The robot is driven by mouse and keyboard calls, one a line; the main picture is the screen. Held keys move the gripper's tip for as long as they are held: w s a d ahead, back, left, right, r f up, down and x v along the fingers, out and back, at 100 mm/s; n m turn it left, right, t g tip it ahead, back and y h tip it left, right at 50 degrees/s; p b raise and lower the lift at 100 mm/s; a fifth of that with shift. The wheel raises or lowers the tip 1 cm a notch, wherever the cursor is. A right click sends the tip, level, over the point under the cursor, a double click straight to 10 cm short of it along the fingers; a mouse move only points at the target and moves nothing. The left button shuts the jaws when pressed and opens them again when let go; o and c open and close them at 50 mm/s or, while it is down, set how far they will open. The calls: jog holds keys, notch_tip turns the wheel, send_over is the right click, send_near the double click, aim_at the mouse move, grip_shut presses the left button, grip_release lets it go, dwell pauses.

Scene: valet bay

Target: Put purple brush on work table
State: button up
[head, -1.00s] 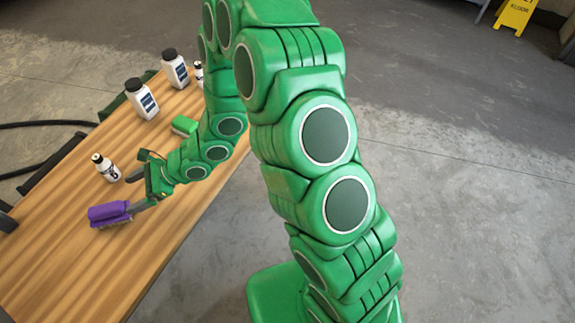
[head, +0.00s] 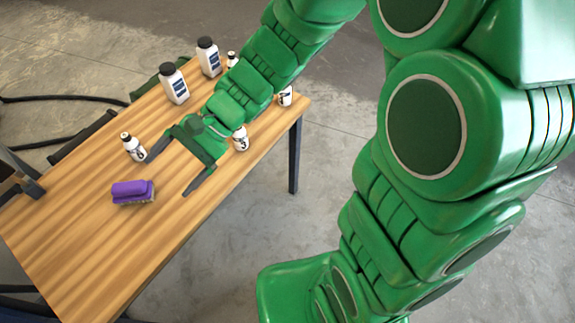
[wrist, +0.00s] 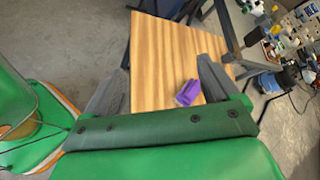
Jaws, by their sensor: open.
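The purple brush (head: 133,191) lies on the wooden work table (head: 75,250), bristles down, near the middle of its width. It also shows in the wrist view (wrist: 187,93), between my fingers and nearer the right one. My gripper (head: 168,172) is open and empty above the table, up and to the right of the brush in the head view. Its two grey fingers are spread wide and do not touch the brush. In the wrist view my gripper (wrist: 155,85) shows both fingers apart over the table.
A small bottle (head: 133,147) stands close to one finger. Two large white bottles (head: 174,84) (head: 209,57) stand at the far edge, and small bottles (head: 240,139) (head: 285,96) stand to the right. The table's near left part is clear. A cluttered shelf (wrist: 285,35) shows in the wrist view.

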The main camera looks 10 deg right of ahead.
jog(key=s+d+r+n+t+h, duration=0.1)
jog(key=s+d+n+h, duration=0.3)
jog(key=d, duration=1)
jog(key=shift+s+d+r+h, duration=0.2)
jog(key=shift+s+r+h, duration=0.5)
jog(key=shift+s, duration=0.4)
jog(key=shift+o, duration=0.4)
jog(key=s+d+r+t+h, duration=0.1)
jog(key=s+d+h, duration=0.1)
jog(key=d, duration=0.6)
jog(key=s+d+r+n+t+h, duration=0.1)
jog(key=s+d+r+h, duration=0.1)
jog(key=d, duration=0.6)
jog(key=shift+s+d+r+t+h, duration=0.15)
jog(key=shift+d+t+h, duration=0.15)
jog(key=shift+h, duration=0.5)
